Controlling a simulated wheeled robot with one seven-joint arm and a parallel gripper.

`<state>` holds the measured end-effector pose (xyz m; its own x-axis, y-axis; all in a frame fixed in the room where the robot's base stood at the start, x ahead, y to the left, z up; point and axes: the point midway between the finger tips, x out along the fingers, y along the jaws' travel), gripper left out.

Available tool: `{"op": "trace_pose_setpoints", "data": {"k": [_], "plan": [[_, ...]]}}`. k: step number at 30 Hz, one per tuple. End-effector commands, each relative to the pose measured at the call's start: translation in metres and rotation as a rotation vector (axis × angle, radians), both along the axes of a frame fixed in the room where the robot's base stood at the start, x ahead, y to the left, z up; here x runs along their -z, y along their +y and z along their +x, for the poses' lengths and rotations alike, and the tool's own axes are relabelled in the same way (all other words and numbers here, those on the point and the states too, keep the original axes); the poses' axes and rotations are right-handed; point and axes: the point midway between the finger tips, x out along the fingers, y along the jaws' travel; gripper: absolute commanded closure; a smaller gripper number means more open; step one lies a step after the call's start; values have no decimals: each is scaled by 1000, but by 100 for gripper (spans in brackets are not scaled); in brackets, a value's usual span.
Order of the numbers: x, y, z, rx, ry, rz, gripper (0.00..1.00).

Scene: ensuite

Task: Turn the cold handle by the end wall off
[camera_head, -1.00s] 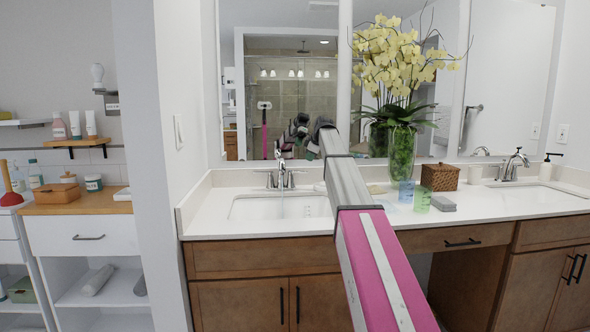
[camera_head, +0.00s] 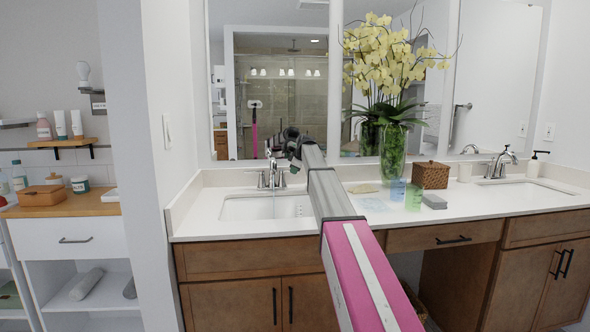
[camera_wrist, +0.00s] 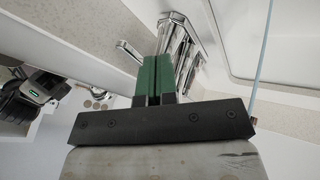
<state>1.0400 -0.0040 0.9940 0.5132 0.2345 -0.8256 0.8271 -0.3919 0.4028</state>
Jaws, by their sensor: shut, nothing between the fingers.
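The chrome faucet (camera_head: 270,176) stands behind the left sink (camera_head: 262,207), the one by the end wall, with a handle on each side of its spout. A thin water stream shows below the spout in the head view and as a pale line (camera_wrist: 262,55) in the wrist view. My gripper (camera_head: 291,143) is beside and above the faucet, to its right in the head view. In the wrist view its green fingers (camera_wrist: 154,76) are shut and empty, close to the chrome faucet parts (camera_wrist: 176,42). A lever tip (camera_wrist: 128,50) shows left of the fingers. I cannot tell whether they touch.
The end wall (camera_head: 176,130) rises left of the sink. The mirror (camera_head: 280,90) is behind the faucet.

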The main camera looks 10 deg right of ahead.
Motion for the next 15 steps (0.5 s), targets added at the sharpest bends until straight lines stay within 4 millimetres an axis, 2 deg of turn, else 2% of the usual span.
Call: {"op": "trace_pose_setpoints", "data": {"k": [4, 15], "plan": [[1, -2, 10, 0, 0, 0, 100], [2, -3, 10, -1, 1, 0, 100]]}}
